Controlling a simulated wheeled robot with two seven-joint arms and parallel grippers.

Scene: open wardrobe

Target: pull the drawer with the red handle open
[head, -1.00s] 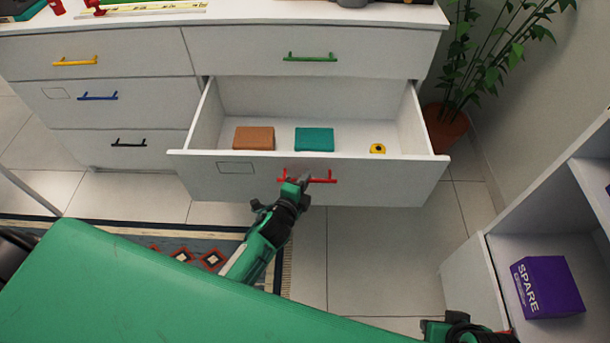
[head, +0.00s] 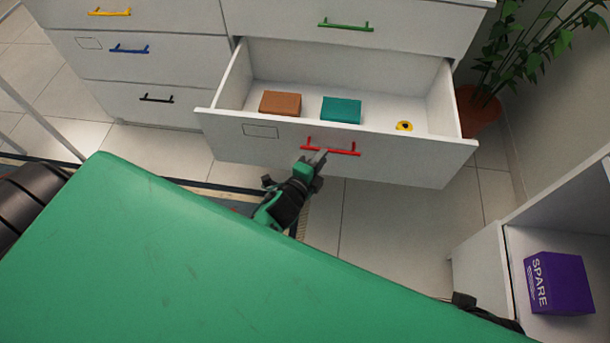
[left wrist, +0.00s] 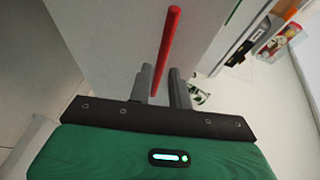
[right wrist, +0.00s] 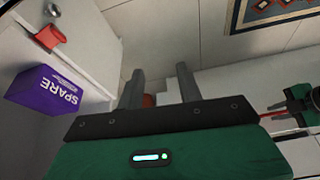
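The drawer (head: 245,150) with the red handle (head: 342,152) is pulled well out of the white dresser. Inside it lie a brown box (head: 280,103), a teal box (head: 341,110) and a small yellow item (head: 404,126). My left gripper (head: 318,157) is at the left part of the handle. My right gripper (right wrist: 160,78) is open and empty, away from the dresser.
Closed drawers with green (head: 345,25), yellow (head: 109,12), blue (head: 129,49) and black (head: 157,98) handles surround it. A potted plant (head: 478,108) stands at the right. A white shelf unit with a purple SPARE box (head: 558,283) is at the lower right.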

